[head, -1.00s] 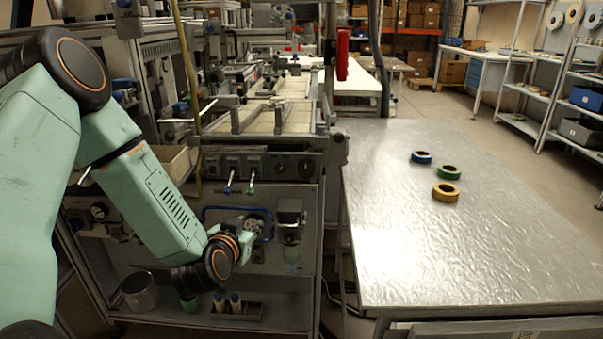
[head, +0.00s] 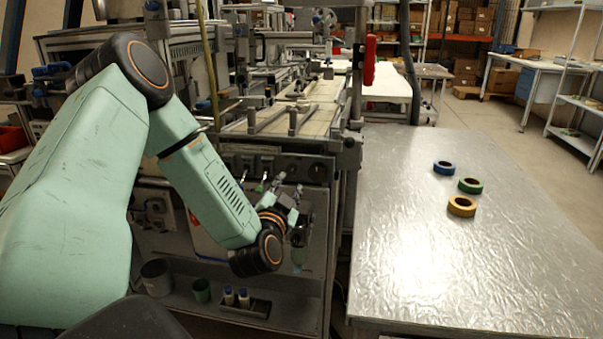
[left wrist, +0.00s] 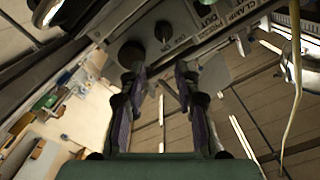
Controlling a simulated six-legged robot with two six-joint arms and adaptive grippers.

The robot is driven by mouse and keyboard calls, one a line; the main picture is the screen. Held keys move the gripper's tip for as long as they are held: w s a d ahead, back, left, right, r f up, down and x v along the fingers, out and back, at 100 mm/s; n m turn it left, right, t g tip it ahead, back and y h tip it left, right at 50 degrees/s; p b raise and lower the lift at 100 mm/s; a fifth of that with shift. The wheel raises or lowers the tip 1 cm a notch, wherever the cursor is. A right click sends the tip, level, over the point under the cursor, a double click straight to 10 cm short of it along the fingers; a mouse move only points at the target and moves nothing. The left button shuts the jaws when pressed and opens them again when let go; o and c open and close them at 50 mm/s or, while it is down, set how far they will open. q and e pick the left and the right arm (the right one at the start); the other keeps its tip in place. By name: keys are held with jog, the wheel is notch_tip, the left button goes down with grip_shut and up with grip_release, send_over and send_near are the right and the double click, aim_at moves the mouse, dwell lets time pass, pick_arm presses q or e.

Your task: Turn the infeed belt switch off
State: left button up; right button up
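The machine's control panel (head: 276,160) is a dark strip below the belt frame in the head view, with dark knobs and two small levers. In the left wrist view a dark round knob (left wrist: 130,54) and a smaller dark knob (left wrist: 163,31) sit on the grey panel, just beyond the fingertips. Which control is the infeed belt switch, and its position, I cannot tell. My left gripper (head: 290,192) is in front of the panel's lower right part. In the left wrist view the same gripper (left wrist: 158,75) has its fingers apart with nothing between them. My right gripper is not in view.
A metal table (head: 420,255) stands to the right with a blue reel (head: 444,168), a green reel (head: 470,186) and a yellow reel (head: 461,206). Below the panel a shelf holds a grey cup (head: 156,278) and a green cup (head: 202,290). A pale cable hangs in the wrist view.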

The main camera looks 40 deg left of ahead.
aim_at(293, 169)
pick_arm(q)
jog(key=w+a, duration=0.1)
jog(key=w+a+b, duration=0.1)
jog(key=a, duration=0.1)
jog(key=shift+w+a+f, duration=0.25)
jog(key=shift+w+f, duration=0.1)
jog(key=shift+f, duration=0.05)
jog(key=w, duration=0.1)
jog(key=w+b, duration=0.1)
jog(key=w, duration=0.1)
jog(key=shift+a+r, duration=0.2)
jog(key=shift+a, duration=0.05)
jog(key=shift+w+a, duration=0.3)
jog(key=shift+a, duration=0.25)
jog(key=shift+w+d, duration=0.1)
jog(key=shift+d, duration=0.15)
jog(key=shift+c, duration=0.9)
jog(key=shift+a, duration=0.1)
jog(key=c, duration=0.3)
grip_shut()
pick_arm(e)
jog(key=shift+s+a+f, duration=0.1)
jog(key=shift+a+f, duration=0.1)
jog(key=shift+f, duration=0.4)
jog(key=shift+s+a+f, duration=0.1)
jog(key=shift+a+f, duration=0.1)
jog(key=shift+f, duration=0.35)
